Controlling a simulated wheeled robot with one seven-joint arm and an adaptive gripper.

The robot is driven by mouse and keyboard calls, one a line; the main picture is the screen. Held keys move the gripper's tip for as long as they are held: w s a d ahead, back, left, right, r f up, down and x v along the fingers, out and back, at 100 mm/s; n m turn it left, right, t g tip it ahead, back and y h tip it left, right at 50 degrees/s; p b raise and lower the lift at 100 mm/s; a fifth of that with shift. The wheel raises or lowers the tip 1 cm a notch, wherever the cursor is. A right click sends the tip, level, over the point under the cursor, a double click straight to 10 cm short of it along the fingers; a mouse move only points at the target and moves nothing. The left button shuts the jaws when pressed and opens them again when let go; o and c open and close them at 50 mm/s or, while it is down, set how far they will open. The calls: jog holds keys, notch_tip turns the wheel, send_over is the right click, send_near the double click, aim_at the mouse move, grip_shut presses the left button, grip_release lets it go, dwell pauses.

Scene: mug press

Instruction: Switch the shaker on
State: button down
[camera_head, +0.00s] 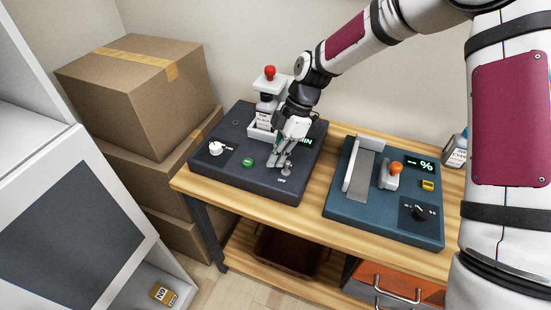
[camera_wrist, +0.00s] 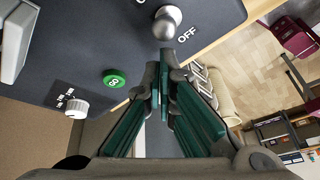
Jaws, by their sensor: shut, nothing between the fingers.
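The shaker is the dark grey machine (camera_head: 225,165) on the left of the wooden bench, with a bottle clamped at its back under a red knob (camera_head: 270,72). Its metal toggle switch (camera_head: 286,171) is at the front right, by the word OFF. In the wrist view the round tip of the toggle (camera_wrist: 168,20) shows just beyond my fingertips, beside the OFF label (camera_wrist: 187,34). My gripper (camera_head: 280,162) is shut and empty, pointing down at the toggle. It also shows in the wrist view (camera_wrist: 163,62). I cannot tell whether the fingertips touch the toggle.
A green GO button (camera_head: 248,162) and a white dial (camera_head: 216,148) are on the shaker's left. A blue machine (camera_head: 375,213) with an orange-knobbed lever (camera_head: 396,168) stands to the right. Cardboard boxes (camera_head: 140,90) are stacked at left.

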jog(key=shift+r+p, duration=0.3)
jog(key=shift+r, duration=0.5)
jog(key=shift+s+a, duration=0.1)
jog(key=shift+a, duration=0.2)
jog(key=a, duration=0.1)
jog(key=s+a+r, duration=0.1)
jog(key=shift+a+r, duration=0.3)
jog(key=shift+a, duration=0.05)
jog(key=w+b+v, duration=0.1)
jog(key=v, duration=0.8)
jog(key=shift+w+d+f, duration=0.35)
jog(key=shift+d, duration=0.05)
